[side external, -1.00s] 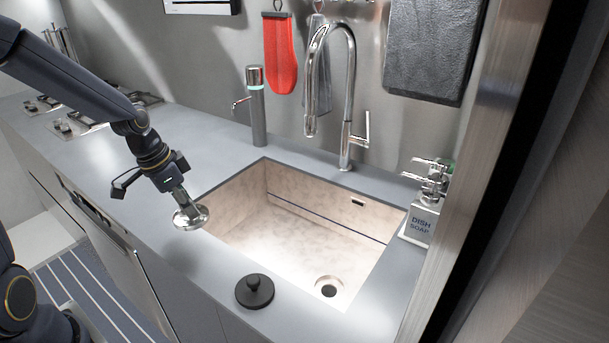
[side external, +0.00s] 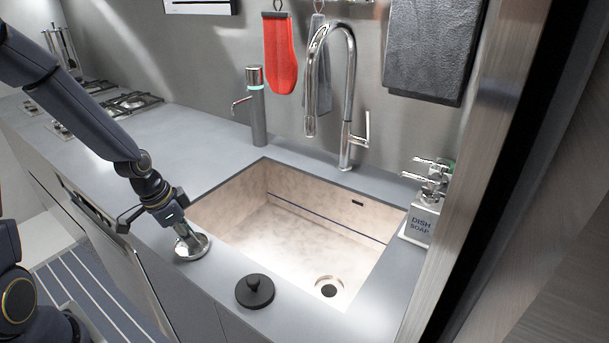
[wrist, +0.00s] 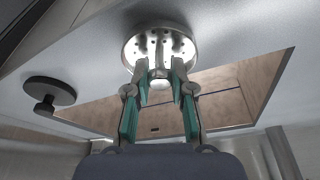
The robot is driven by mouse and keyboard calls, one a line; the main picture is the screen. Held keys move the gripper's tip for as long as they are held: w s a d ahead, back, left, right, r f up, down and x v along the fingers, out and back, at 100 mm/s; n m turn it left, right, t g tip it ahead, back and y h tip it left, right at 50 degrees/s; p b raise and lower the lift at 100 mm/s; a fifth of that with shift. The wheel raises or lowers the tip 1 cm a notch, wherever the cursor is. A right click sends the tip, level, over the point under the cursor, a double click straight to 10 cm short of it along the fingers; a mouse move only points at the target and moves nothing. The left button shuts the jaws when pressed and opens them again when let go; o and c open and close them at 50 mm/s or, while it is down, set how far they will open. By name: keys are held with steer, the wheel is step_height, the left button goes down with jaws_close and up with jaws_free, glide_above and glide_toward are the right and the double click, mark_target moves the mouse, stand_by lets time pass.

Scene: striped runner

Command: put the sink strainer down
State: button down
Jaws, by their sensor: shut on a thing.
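The sink strainer (side external: 197,249) is a round, shiny metal disc with holes. It is at the counter's front strip, left of the sink's near edge. It also shows in the wrist view (wrist: 163,46), its knob between my fingers. My gripper (side external: 184,232) is shut on the knob from above. In the wrist view my gripper's fingers (wrist: 160,80) have teal pads on both sides of the knob. The strainer looks level and at or very near the counter (side external: 205,285); I cannot tell whether it touches.
The sink (side external: 310,222) is an open basin with a drain (side external: 328,287). A black round stopper (side external: 255,291) stands on the front strip to the right of the strainer. The tall faucet (side external: 350,100), slim dispenser (side external: 257,110) and dish soap (side external: 418,226) stand around the sink.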

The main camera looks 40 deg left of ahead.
mark_target(179, 252)
steer(key=shift+f, duration=0.15)
steer(key=c, duration=1)
jaws_free()
steer(key=v, duration=1.2)
steer(key=s+d+r+n+t+y, duration=0.1)
steer(key=s+d+r+n, duration=0.3)
steer(key=s+d+r, duration=0.5)
steer(key=shift+r+n+t, duration=0.3)
steer(key=shift+r+t, duration=0.5)
steer(key=shift+r, duration=0.15)
steer(key=shift+d, duration=0.1)
